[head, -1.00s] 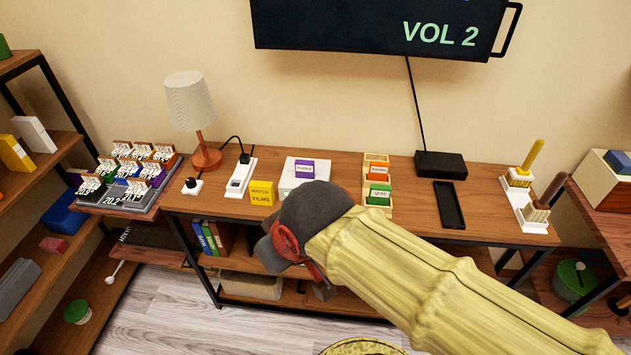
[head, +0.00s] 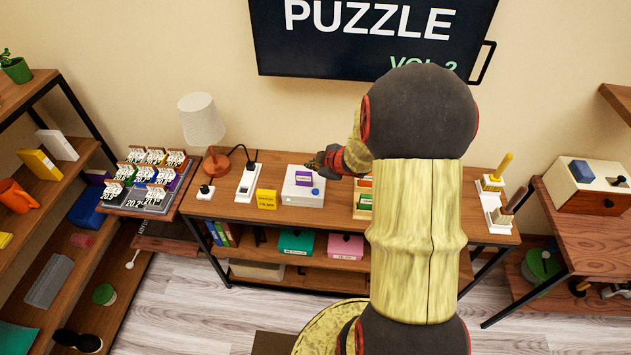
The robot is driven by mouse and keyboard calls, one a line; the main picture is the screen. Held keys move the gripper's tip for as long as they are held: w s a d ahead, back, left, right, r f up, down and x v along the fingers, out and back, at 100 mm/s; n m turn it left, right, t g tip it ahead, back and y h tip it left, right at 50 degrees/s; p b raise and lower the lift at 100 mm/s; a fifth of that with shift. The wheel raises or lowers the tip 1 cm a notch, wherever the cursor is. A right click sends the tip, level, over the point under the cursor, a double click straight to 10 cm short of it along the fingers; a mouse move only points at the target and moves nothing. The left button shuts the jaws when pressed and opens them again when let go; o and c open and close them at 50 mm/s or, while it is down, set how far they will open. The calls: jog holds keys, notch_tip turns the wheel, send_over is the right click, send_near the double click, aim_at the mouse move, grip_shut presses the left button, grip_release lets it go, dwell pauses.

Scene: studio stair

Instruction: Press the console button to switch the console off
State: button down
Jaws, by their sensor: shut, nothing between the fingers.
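The console (head: 302,197) is a white box on the long wooden table, with a purple cartridge (head: 303,178) standing in its top. A blue round button (head: 315,191) shows on the console's right front part. My gripper (head: 314,162) is shut and empty. It appears just behind and above the console, close to the purple cartridge; I cannot tell whether it touches anything. The wall screen (head: 372,35) is lit and reads PUZZLE VOL 2. My arm hides the right middle of the table.
A yellow box (head: 267,199) stands left of the console, with a white power strip (head: 248,183) and a lamp (head: 202,125) beyond. A cartridge rack (head: 363,205) is to the right, partly behind my arm. Brushes in white holders (head: 496,200) stand at the right end.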

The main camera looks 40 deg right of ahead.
jog(key=shift+s+a+f, duration=0.1)
jog(key=shift+f, duration=0.15)
jog(key=b, duration=0.8)
send_over(314, 192)
notch_tip(314, 192, down, 7)
jog(key=shift+f, duration=0.15)
jog(key=shift+f+b, duration=0.45)
jog(key=shift+f, duration=0.25)
dwell(0.6)
jog(key=shift+f, duration=0.5)
jog(key=shift+f+b, duration=0.45)
jog(key=shift+b, duration=0.05)
dwell(0.5)
jog(key=shift+r, duration=0.2)
jog(key=shift+r+p, duration=0.7)
jog(key=shift+p, duration=0.35)
